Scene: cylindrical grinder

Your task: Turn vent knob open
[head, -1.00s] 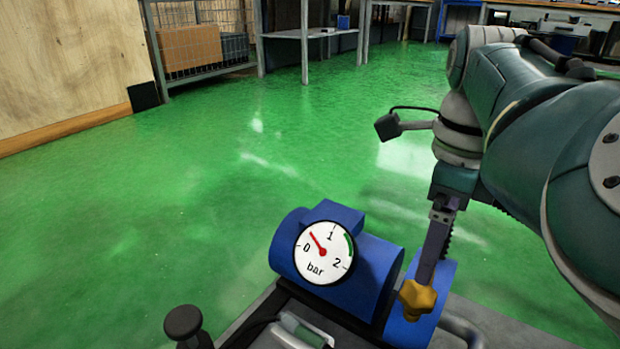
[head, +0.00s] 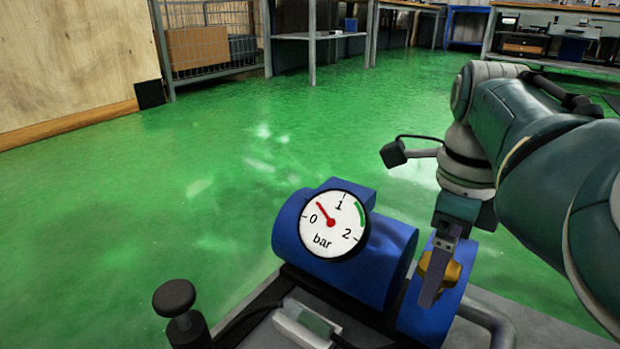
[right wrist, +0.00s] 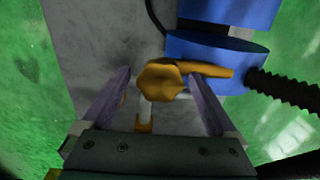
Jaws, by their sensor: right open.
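The yellow lobed vent knob (head: 451,277) is on the blue round end part at the right of the blue gauge housing. It is partly hidden by a finger in the head view. In the right wrist view the knob (right wrist: 160,80) lies between my two fingers, with a longer yellow part reaching right. My right gripper (head: 437,272) is open and down at the knob, one finger on each side. Whether the fingers touch it I cannot tell. My left gripper is not in view.
The dial gauge (head: 333,223), marked in bar, has its red needle between 0 and 1. A black knob (head: 174,298) stands at lower left. A grey pipe (head: 490,322) bends beside the blue end part. A ribbed black hose (right wrist: 290,90) runs right. Green floor lies open behind.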

